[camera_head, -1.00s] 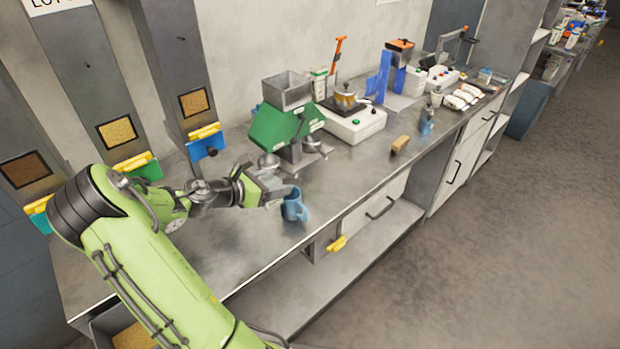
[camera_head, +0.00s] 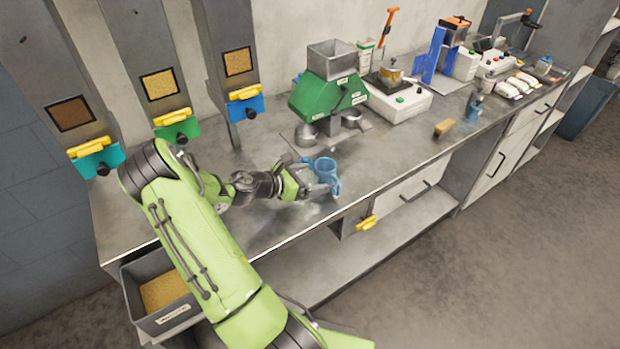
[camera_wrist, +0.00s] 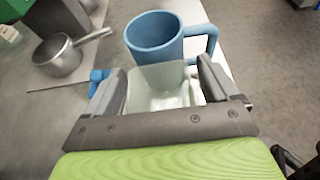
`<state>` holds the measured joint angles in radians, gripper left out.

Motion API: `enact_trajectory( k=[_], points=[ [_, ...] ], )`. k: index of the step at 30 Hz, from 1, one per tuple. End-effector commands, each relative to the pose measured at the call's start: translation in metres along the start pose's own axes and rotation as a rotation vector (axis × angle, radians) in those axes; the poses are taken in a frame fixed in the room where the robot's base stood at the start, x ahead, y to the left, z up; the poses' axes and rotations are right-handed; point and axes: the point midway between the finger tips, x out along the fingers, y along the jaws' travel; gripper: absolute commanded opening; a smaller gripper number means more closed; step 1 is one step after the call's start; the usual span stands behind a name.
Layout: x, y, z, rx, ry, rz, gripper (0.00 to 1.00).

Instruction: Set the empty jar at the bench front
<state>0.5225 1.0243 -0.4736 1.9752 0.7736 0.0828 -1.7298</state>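The empty jar (camera_wrist: 165,88) is a pale, translucent container between the two fingers of my gripper (camera_wrist: 164,90) in the wrist view. The fingers lie close against its two sides, and I see nothing inside it. In the head view my gripper (camera_head: 318,188) is low over the bench (camera_head: 265,220), close to its front edge. The jar is small and hard to make out there. Whether its base touches the bench is hidden. A blue mug (camera_head: 325,171) stands just beyond the jar; it also shows in the wrist view (camera_wrist: 155,42), handle to the right.
A small metal pan (camera_wrist: 60,55) lies to the left of the mug. A green machine with a hopper (camera_head: 325,98) stands behind. A wooden block (camera_head: 443,128) is farther right. Dispensers with yellow handles line the back left. A waste bin (camera_head: 160,300) hangs at the front left.

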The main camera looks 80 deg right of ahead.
Motion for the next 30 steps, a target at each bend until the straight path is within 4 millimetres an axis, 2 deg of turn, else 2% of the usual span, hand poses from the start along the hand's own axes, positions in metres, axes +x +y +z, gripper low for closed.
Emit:
enact_trajectory(
  k=[10, 14, 21, 25, 30],
  points=[
    [-0.005, 0.001, 0.004, -0.001, 0.001, 0.002, 0.90],
    [-0.033, 0.001, 0.004, -0.003, 0.001, 0.006, 0.90],
    [-0.097, 0.001, 0.005, -0.001, 0.000, 0.005, 0.90],
    [-0.116, 0.001, 0.004, 0.000, 0.000, 0.003, 0.90],
    [-0.122, 0.000, 0.003, 0.001, 0.000, -0.001, 0.90]
  ],
)
